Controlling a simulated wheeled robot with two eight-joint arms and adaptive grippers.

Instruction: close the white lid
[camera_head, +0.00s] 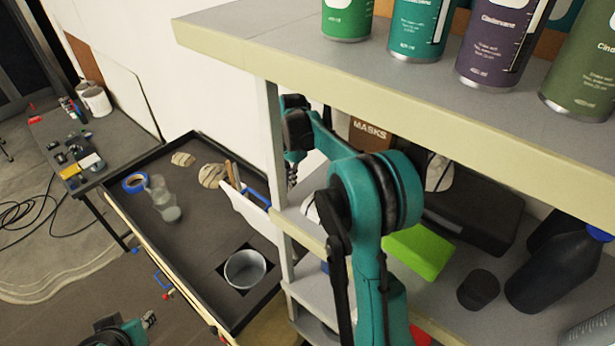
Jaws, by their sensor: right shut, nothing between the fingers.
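A white, flat, tilted panel (248,213) stands at the right side of the dark tray table, beside the shelf post. It looks like the white lid, but the post and shelf edge hide part of it, and I cannot tell how far open it is. My right arm rises in front of the shelf and bends over toward the post. My right gripper (291,176) is shut and empty, pointing down beside the post, above and right of the white panel. It looks apart from the panel.
The dark tray table (185,250) holds a clear jar (162,198), blue tape (135,182) and a metal bucket (245,269). Spray cans (416,30) stand on the upper shelf (330,82). A green block (417,252) and dark bottle (555,270) are below. The shelf post (274,150) is close to my arm.

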